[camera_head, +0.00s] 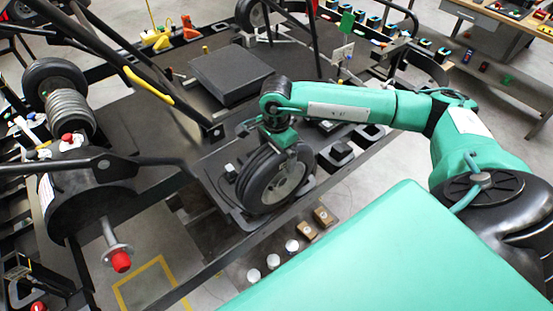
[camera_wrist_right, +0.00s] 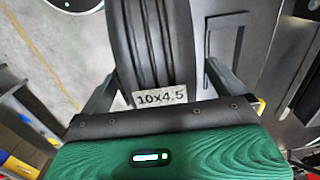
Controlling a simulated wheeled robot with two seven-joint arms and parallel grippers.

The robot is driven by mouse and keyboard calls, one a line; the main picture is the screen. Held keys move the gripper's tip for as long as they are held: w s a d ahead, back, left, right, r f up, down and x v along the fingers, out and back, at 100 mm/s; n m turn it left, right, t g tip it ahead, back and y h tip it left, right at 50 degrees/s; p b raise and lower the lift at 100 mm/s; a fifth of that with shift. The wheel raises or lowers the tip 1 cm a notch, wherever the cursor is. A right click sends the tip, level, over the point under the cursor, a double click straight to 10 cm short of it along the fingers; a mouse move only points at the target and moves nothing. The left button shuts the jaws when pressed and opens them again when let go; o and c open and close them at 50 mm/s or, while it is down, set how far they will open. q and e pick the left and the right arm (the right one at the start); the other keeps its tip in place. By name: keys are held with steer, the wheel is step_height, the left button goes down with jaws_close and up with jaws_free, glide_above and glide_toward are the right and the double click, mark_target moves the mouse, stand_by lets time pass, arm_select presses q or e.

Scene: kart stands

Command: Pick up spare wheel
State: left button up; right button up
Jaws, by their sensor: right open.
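The spare wheel (camera_head: 275,180) is a black grooved tyre with a grey rim, standing upright on a dark tray on the kart stand. In the right wrist view its tread (camera_wrist_right: 152,45) fills the top middle, with a white "10x4.5" label. My right gripper (camera_head: 285,145) is at the top of the wheel, pointing down. In the right wrist view its open fingers (camera_wrist_right: 160,80) stand on either side of the tyre; a gap shows beside the right finger, and contact on the left is unclear. My left gripper is out of view.
A dark box (camera_head: 230,75) sits on the kart's floor behind the wheel. Black frame tubes cross the upper left. Small white-capped items (camera_head: 273,261) and brown blocks (camera_head: 323,216) lie in front. A workbench (camera_head: 500,30) stands at the back right.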

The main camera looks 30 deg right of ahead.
steer(key=c, duration=2)
steer(key=shift+w+r, duration=0.1)
steer(key=shift+c, duration=0.3)
steer(key=shift+r, duration=0.15)
steer(key=shift+r, duration=0.25)
step_height(320, 180, up, 19)
steer(key=b, duration=0.6)
steer(key=shift+d, duration=0.15)
